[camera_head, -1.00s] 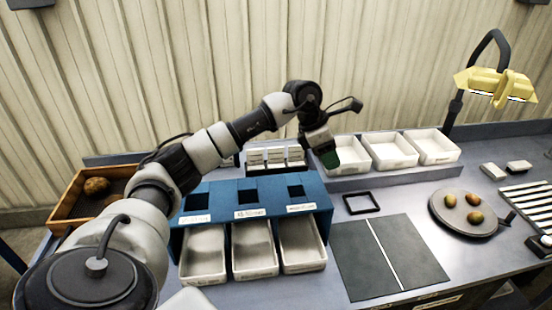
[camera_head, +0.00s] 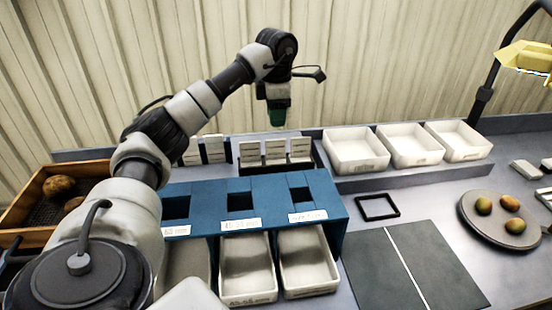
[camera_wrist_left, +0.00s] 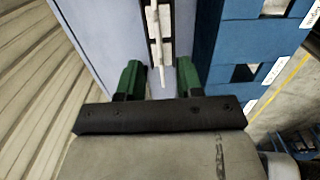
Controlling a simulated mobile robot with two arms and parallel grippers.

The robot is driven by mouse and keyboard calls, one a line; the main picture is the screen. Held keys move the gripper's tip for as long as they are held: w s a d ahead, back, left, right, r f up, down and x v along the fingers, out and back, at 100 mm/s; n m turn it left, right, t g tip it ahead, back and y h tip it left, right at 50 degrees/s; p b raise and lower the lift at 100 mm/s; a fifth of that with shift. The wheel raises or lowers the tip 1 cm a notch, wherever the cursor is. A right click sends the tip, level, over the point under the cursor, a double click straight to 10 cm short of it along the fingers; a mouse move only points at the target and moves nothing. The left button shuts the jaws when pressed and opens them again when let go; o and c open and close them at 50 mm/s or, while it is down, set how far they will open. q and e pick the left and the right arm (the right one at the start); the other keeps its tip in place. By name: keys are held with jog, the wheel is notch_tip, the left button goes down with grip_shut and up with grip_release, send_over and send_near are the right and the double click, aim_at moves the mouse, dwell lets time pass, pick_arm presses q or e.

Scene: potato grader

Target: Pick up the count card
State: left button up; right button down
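Several white count cards (camera_head: 275,153) with dark printed lines stand upright in dark holders behind the blue chute box. I cannot tell which one is the task's card. My left gripper (camera_head: 278,118) hangs fingers down above the right-hand group of cards, with its green fingers close over them. In the left wrist view the left gripper (camera_wrist_left: 159,78) is open, and its two green fingers are apart. The thin white edges of cards (camera_wrist_left: 158,38) show between and beyond the fingers, in a dark holder. I see no card gripped. My right gripper is not in view.
The blue box (camera_head: 270,192) with white trays (camera_head: 247,297) stands in front of the cards. White bins (camera_head: 357,150) stand on a ledge to the right. A black frame (camera_head: 377,207), dark mat (camera_head: 405,265) and round plate (camera_head: 500,220) with potatoes lie on the bench.

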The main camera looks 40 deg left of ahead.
pick_arm(q)
jog(key=p, duration=0.1)
send_over(276, 159)
jog(key=f, duration=0.5)
jog(key=shift+w+a+f, duration=0.1)
jog(key=shift+w+a, duration=0.15)
jog(key=shift+s+d+f, duration=0.15)
jog(key=shift+f, duration=0.35)
notch_tip(276, 159, down, 5)
jog(key=shift+r+p, duration=0.2)
jog(key=shift+p, duration=0.95)
jog(key=shift+s+f, duration=0.1)
jog(key=shift+f, duration=0.25)
grip_shut()
